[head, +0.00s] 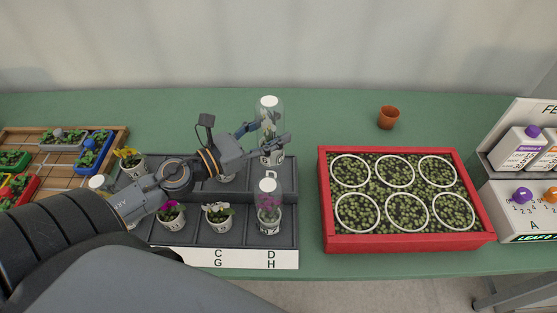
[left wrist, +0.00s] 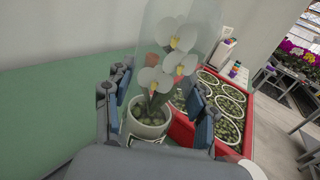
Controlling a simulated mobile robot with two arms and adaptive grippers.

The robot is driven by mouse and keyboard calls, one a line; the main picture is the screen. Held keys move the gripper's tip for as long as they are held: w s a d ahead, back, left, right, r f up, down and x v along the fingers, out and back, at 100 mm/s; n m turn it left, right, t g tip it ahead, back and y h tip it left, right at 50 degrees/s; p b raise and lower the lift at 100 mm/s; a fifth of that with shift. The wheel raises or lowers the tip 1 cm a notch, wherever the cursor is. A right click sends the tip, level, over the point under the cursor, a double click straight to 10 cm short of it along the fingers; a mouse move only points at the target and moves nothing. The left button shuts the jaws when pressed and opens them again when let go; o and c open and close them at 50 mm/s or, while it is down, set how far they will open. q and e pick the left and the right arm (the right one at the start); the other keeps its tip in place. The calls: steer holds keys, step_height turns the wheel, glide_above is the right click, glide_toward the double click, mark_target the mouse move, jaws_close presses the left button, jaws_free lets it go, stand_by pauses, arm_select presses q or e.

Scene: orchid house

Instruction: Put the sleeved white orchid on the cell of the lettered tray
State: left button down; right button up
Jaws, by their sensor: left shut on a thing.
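The sleeved white orchid (head: 269,112) stands upright in a clear sleeve with a pale pot. My left gripper (head: 268,133) is shut on it, one finger on each side. In the left wrist view the white blooms (left wrist: 176,38) and the pot (left wrist: 148,118) show between the fingers (left wrist: 163,95). The lettered tray (head: 196,238) is dark grey with a white strip reading C, G, D, H. The orchid is at its back right cell, by a letter D; I cannot tell whether the pot touches the tray. My right gripper is not in view.
A sleeved purple orchid (head: 269,205) stands in the front right cell, with white (head: 219,214) and magenta (head: 171,213) ones left of it. A yellow one (head: 130,160) stands at back left. A red planter (head: 408,242) and terracotta pot (head: 388,118) are to the right.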

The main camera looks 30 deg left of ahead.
mark_target(260, 158)
arm_select(q)
step_height(260, 158, down, 2)
steer(key=shift+s+f, duration=0.1)
step_height(260, 158, down, 4)
steer(key=shift+r+b, duration=0.2)
steer(key=shift+b, duration=0.75)
steer(key=shift+f, duration=0.3)
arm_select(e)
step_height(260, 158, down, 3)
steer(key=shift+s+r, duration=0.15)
arm_select(q)
steer(key=shift+f, duration=0.15)
steer(key=shift+f+b, duration=0.15)
steer(key=shift+b, duration=0.15)
steer(key=shift+c, duration=2.2)
jaws_free()
